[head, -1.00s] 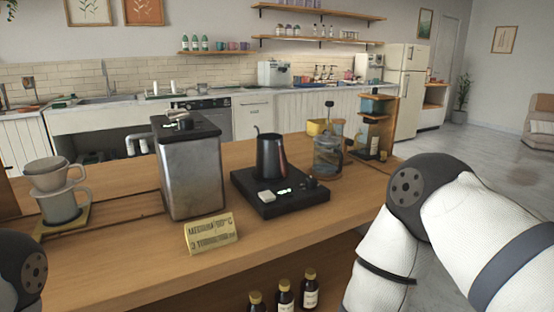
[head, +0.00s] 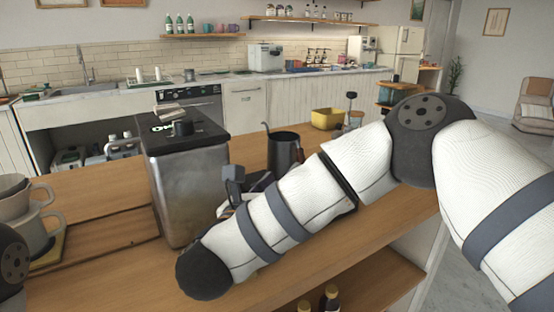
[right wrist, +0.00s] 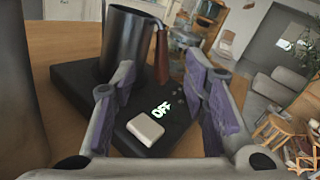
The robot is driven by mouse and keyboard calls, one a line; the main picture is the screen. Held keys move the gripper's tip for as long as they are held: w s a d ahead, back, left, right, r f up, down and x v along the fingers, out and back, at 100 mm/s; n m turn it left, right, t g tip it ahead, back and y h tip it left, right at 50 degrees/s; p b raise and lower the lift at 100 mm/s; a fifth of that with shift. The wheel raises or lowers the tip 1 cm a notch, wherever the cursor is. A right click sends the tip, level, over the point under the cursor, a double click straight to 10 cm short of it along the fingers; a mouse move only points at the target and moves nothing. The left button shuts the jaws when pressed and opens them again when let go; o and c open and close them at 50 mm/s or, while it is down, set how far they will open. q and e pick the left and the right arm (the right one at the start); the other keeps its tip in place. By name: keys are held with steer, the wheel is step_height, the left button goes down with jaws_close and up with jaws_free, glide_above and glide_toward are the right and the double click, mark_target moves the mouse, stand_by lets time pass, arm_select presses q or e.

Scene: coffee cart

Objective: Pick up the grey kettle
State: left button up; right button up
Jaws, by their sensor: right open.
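The dark grey kettle (head: 285,148) stands upright on the counter, its lower part hidden behind my right arm in the head view. The right wrist view shows the kettle (right wrist: 128,42) upright on a black base (right wrist: 75,85) with a lit display, its reddish-brown handle (right wrist: 162,58) on the right. My right gripper (right wrist: 160,78) is open and empty. Its purple-padded fingers are spread over the base, in front of the kettle, with the handle seen between them. In the head view the right gripper (head: 238,186) is partly hidden by my forearm. My left gripper is out of view.
A metal box with a black top (head: 187,190) stands left of the kettle, close to my right gripper. A dripper and cup (head: 30,215) stand at the far left. A small pale block (right wrist: 146,128) lies on the black base. Bottles (head: 330,297) stand on the shelf below.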

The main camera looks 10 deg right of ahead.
mark_target(300, 161)
steer(key=x, duration=0.9)
steer(key=shift+d+f, duration=0.2)
steer(key=shift+d, duration=0.05)
jaws_close()
